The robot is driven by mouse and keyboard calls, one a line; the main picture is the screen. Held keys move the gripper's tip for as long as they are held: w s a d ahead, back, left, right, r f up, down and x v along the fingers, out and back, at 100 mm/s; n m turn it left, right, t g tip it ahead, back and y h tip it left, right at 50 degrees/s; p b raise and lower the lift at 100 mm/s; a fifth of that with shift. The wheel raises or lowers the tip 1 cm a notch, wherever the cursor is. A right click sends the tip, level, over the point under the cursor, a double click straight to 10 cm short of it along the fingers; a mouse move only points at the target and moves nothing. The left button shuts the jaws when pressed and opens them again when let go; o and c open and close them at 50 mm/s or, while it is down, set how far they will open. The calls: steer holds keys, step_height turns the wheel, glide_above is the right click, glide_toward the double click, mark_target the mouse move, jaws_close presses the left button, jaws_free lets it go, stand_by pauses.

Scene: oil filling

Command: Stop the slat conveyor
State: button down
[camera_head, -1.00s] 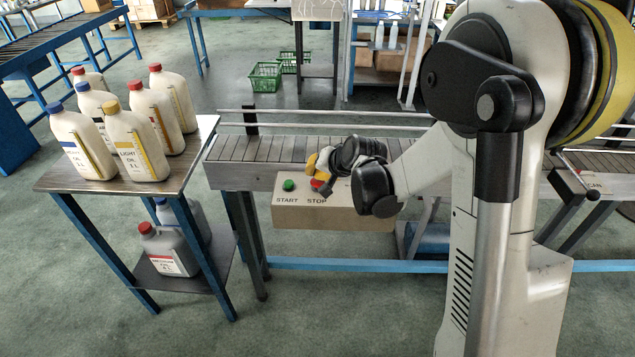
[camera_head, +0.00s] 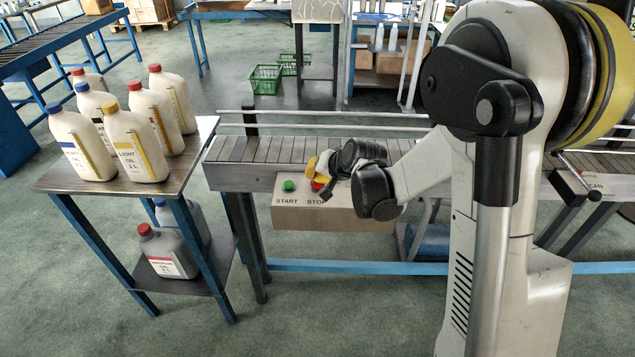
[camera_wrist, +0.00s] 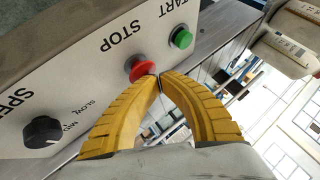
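The slat conveyor (camera_head: 270,150) runs across the middle, with a control box (camera_head: 335,218) on its near side. The red STOP button (camera_wrist: 143,70) and the green START button (camera_wrist: 181,39) are on the box face. They also show in the head view as the red button (camera_head: 317,185) and the green button (camera_head: 289,185). My gripper (camera_wrist: 160,80) has its yellow fingers closed together at the tips, with nothing held. The tips are right by the red button; I cannot tell whether they touch it. In the head view my gripper (camera_head: 318,164) partly covers the STOP label.
A black speed knob (camera_wrist: 42,131) is on the same panel. A side table (camera_head: 95,186) with several oil bottles stands left of the conveyor, with a grey canister (camera_head: 167,252) on its lower shelf. A rail (camera_head: 330,125) runs along the conveyor's far side.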

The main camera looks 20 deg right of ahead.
steer(key=shift+f, duration=0.15)
stand_by(0.5)
steer(key=shift+r+p, duration=0.5)
steer(key=shift+r, duration=0.45)
steer(key=shift+r+p, duration=1.8)
steer(key=shift+r, duration=0.7)
